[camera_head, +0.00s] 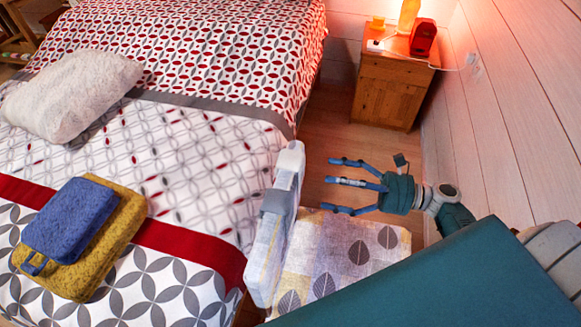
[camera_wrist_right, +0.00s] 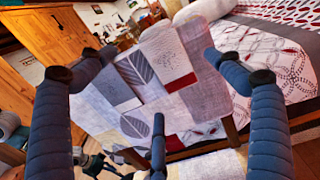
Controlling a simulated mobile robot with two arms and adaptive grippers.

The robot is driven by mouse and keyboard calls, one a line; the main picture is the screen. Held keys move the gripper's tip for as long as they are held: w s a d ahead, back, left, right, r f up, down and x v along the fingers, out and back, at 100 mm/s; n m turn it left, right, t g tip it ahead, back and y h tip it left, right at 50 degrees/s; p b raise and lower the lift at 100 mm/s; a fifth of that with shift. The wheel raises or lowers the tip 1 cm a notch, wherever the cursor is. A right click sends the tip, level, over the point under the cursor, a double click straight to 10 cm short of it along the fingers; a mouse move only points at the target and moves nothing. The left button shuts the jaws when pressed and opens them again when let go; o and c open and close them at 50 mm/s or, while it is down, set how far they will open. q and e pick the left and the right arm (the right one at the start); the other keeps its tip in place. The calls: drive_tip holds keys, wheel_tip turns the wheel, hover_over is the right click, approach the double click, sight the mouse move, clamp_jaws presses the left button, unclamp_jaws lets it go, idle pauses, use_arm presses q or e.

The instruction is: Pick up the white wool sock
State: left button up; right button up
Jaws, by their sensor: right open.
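I cannot make out a white wool sock for certain in either view. My right gripper (camera_head: 338,183) is open, with its blue fingers spread and pointing left, in the gap between the bed and the wall in the head view. Nothing shows between its fingers. My left gripper is not in view.
The bed (camera_head: 190,160) fills the left, with a white pillow (camera_head: 70,92) and folded blue (camera_head: 72,220) and yellow (camera_head: 100,255) towels. A wooden nightstand (camera_head: 385,95) stands at the back. A leaf-patterned cloth surface (camera_head: 340,240) lies below the gripper. The wall (camera_head: 510,110) bounds the right.

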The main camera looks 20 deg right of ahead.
sight(302, 176)
drive_tip(key=x, duration=0.5)
drive_tip(key=shift+w+a+r, duration=0.2)
drive_tip(key=shift+a+r, duration=0.05)
drive_tip(key=shift+a, duration=0.1)
drive_tip(key=c, duration=1.2)
